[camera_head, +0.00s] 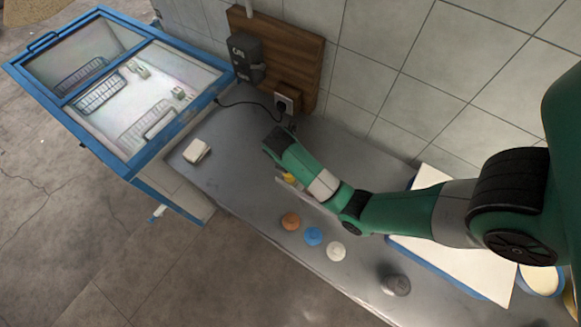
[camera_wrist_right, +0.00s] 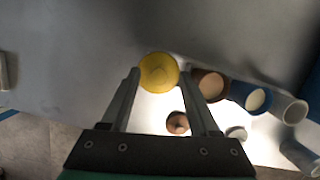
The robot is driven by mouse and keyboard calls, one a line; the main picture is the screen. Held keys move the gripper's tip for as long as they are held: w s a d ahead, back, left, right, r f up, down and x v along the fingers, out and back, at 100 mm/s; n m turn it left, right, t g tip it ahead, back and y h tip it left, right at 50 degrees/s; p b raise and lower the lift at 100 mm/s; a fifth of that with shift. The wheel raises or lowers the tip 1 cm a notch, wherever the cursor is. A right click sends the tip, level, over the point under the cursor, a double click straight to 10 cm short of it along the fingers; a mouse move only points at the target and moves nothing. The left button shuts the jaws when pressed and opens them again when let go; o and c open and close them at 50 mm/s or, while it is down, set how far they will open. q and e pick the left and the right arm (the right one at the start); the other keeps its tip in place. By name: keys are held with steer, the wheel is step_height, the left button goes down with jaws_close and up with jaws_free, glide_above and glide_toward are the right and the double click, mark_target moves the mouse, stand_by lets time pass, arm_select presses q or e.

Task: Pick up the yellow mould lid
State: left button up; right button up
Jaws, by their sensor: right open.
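The yellow mould lid (camera_wrist_right: 158,72) shows as a round yellow disc in the right wrist view. I cannot tell whether it rests on a mould. My right gripper (camera_wrist_right: 159,76) is open, with one finger on each side of the yellow disc near the fingertips. I cannot tell whether the fingers touch it. In the head view a small yellow patch (camera_head: 289,178) shows beside my right wrist, partly hidden by the arm. My left gripper is not in view.
Brown (camera_wrist_right: 208,84), blue (camera_wrist_right: 250,97) and white (camera_wrist_right: 290,108) round moulds stand in a row right of the yellow disc. A brown disc (camera_wrist_right: 177,122) lies close to the right finger. A blue-framed freezer (camera_head: 140,85) stands left. The grey counter (camera_head: 235,165) is largely clear towards it.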

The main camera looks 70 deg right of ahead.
steer(key=shift+f, duration=0.1)
jaws_close()
steer(key=shift+w, duration=0.1)
stand_by(0.4)
